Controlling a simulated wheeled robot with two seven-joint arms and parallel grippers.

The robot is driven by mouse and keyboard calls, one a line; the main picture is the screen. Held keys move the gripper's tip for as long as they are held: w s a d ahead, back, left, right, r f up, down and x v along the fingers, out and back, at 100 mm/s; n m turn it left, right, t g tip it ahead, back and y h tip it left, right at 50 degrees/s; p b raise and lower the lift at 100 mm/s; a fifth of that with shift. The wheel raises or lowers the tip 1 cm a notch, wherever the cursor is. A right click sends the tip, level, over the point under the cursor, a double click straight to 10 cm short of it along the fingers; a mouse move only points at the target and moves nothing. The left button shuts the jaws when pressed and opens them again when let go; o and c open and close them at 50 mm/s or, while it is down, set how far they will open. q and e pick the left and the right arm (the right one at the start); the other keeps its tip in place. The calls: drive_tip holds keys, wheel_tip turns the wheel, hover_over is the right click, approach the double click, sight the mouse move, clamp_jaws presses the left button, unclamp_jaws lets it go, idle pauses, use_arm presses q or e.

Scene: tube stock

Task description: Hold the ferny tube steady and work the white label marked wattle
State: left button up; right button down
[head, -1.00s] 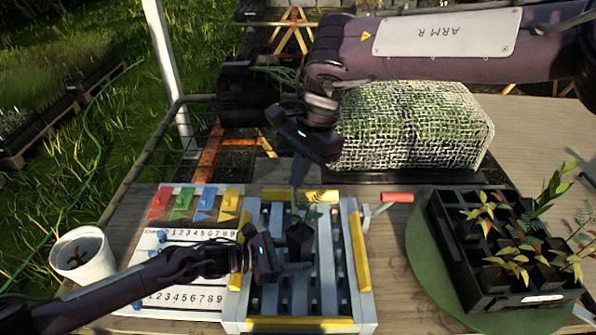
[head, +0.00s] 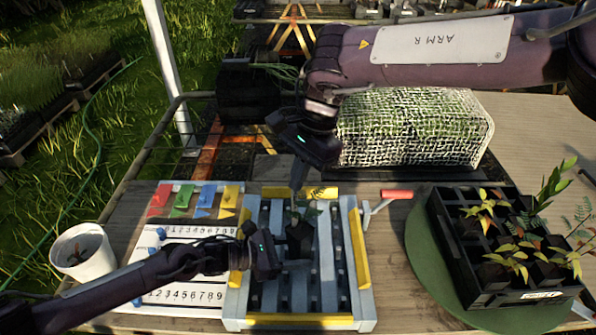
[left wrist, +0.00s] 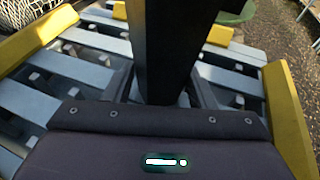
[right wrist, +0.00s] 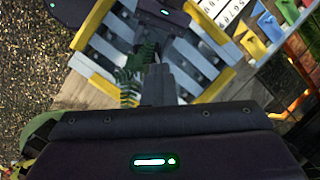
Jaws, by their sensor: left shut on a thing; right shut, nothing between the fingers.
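The ferny tube is a black pot (head: 299,241) standing on the grey slatted frame, with green fern fronds (head: 314,201) at its top. My left gripper (head: 287,262) is shut on its side; the dark tube (left wrist: 165,45) rises between the fingers in the left wrist view. My right gripper (head: 296,188) points down just above the tube's top, beside the fronds, shut and empty. The fronds (right wrist: 130,82) show next to its fingers in the right wrist view. I cannot make out a white label marked wattle at the tube.
The slatted frame (head: 360,250) has yellow edges and a red-handled lever (head: 396,194) at right. A black tray (head: 465,285) of seedling tubes stands on a green mat (head: 428,262). A numbered white board (head: 185,297), coloured tags (head: 205,200) and a white cup (head: 95,262) are at left.

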drive_tip(key=shift+f, duration=1.85)
drive_tip(key=shift+f, duration=0.35)
drive_tip(key=c, duration=2.1)
unclamp_jaws()
drive_tip(key=o, duration=0.4)
drive_tip(key=shift+r, duration=0.1)
approach(296, 198)
drive_tip(key=v, duration=0.3)
drive_tip(key=shift+d, duration=0.15)
